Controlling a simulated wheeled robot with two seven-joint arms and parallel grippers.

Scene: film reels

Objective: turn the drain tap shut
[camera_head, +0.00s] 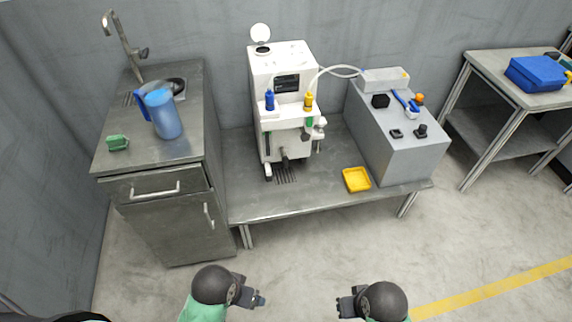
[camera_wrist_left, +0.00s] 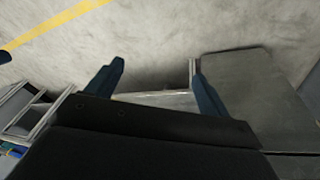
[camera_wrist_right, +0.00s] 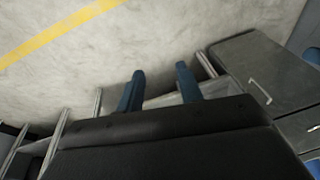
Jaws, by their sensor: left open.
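The white machine (camera_head: 282,70) stands on a low metal bench, with a blue-capped bottle (camera_head: 270,100) and a yellow-capped bottle (camera_head: 308,102) on its front. A small dark fitting (camera_head: 284,160) sticks out low on its front above a slotted grate (camera_head: 286,175); a pale fitting (camera_head: 319,130) sits on its right side. Which is the drain tap, and its handle's position, is too small to tell. My left gripper (camera_head: 258,299) is open and empty, in front of the bench. My right gripper (camera_head: 340,302) is empty, its fingers (camera_wrist_right: 160,85) apart by a narrower gap.
A metal sink cabinet (camera_head: 150,205) stands left with a blue jug (camera_head: 163,115) and green sponge (camera_head: 117,142). A yellow tray (camera_head: 356,179) lies on the bench (camera_head: 310,200). A grey box (camera_head: 410,150) stands right, holding small items. The floor before the bench is clear.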

